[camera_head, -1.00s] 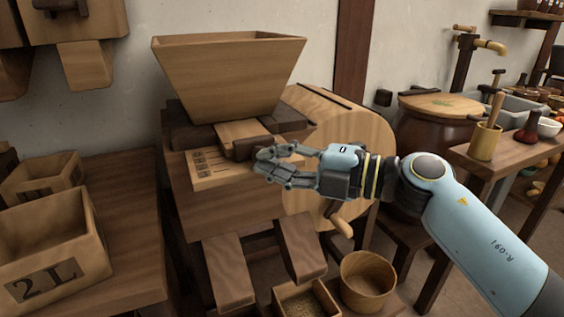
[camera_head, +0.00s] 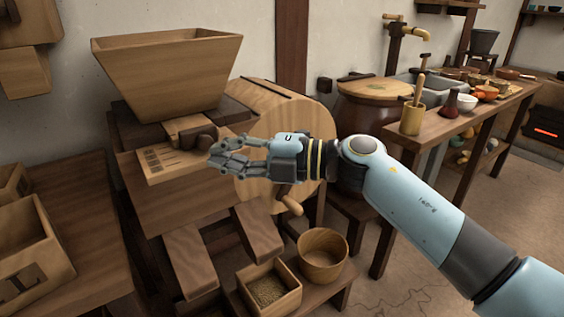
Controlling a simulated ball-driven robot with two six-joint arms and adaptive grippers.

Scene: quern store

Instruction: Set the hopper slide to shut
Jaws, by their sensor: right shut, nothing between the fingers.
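The wooden hopper (camera_head: 168,78) stands on top of the mill at upper left. The pale slide board (camera_head: 188,124) sticks out from under it, with a dark rounded handle (camera_head: 202,140) at its front. A pale plate with dark markings (camera_head: 158,163) lies below the slide; the markings are too small to read. My right gripper (camera_head: 213,159) is shut and empty, its fingertips just below and right of the handle. I cannot tell whether they touch the handle. My left gripper is not in view.
A round wooden drum (camera_head: 290,130) with a crank handle (camera_head: 289,204) stands behind my right gripper. Below are two chutes, a grain box (camera_head: 268,292) and a round tub (camera_head: 322,256). A side table with pots (camera_head: 455,125) is at right. Open floor lies at lower right.

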